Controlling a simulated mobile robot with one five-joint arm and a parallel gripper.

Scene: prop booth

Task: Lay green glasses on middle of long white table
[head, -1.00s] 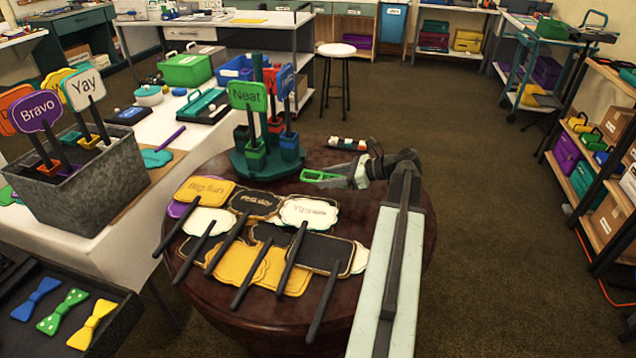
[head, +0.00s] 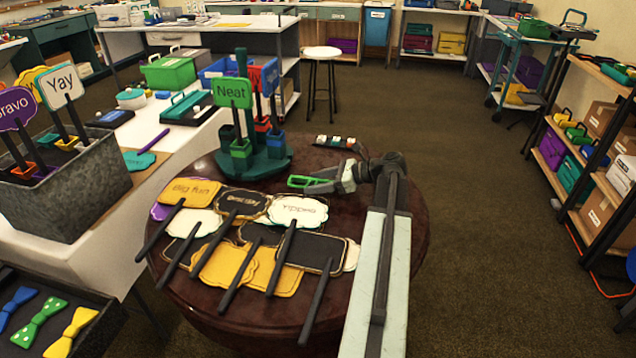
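Green glasses (head: 301,181) show as a small bright green frame at the tip of my gripper (head: 312,182). My gripper appears shut on them, and they point left over the dark round table (head: 408,235), near the paddle signs. The fingers are small here, and part of the glasses is hidden by them. The long white table (head: 182,142) runs along the left, behind and beside the round table. A bare white strip shows at its near right edge.
A green sign stand (head: 262,165) stands left of my gripper. Several paddle signs (head: 235,262) cover the round table's front. Open floor lies at right.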

